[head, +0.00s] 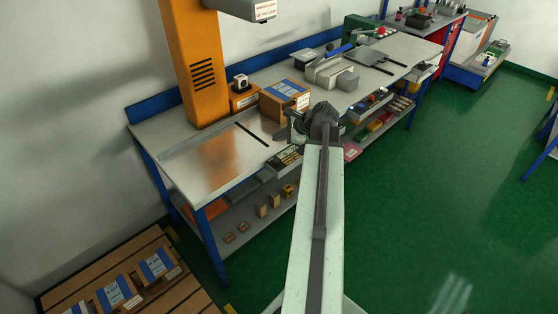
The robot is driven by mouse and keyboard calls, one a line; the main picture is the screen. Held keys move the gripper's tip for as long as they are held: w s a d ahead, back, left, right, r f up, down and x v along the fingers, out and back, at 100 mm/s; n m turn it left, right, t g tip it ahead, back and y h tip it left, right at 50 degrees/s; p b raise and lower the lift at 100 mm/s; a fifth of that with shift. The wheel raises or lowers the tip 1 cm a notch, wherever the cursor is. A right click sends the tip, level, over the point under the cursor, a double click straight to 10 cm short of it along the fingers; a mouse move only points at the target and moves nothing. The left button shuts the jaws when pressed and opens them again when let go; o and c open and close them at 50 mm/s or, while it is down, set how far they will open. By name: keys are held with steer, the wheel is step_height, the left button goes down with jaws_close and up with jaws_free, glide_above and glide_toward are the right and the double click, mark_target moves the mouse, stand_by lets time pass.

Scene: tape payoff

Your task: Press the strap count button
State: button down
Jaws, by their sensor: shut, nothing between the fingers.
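My gripper (291,127) is small and dark at the end of my arm, above the front edge of the steel workbench (196,166). It is shut and empty, in front of a cardboard box with a blue label (286,99). Farther back, by the orange column (193,62), stands an orange box (243,99) with a small white unit bearing a dark round face (241,82). This may be the strap count button, but its marking is too small to read. My gripper is apart from it, to its right and nearer.
A slot (251,134) crosses the bench top. Grey blocks and a blue-handled tool (339,51) lie farther right. Shelves below hold bins and small boxes. A pallet with labelled boxes (116,293) stands at lower left. The green floor (446,170) at right is clear.

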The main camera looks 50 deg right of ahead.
mark_target(279, 162)
steer(key=shift+f, duration=0.1)
step_height(279, 162, down, 9)
steer(key=b, duration=0.8)
steer(key=shift+r+b, duration=0.2)
steer(key=shift+b, duration=0.2)
stand_by(1.2)
steer(key=shift+f+b, duration=0.45)
steer(key=shift+f+b, duration=0.5)
steer(key=shift+b, duration=0.05)
stand_by(0.5)
stand_by(0.3)
steer(key=shift+r+p, duration=0.95)
steer(key=shift+p, duration=0.05)
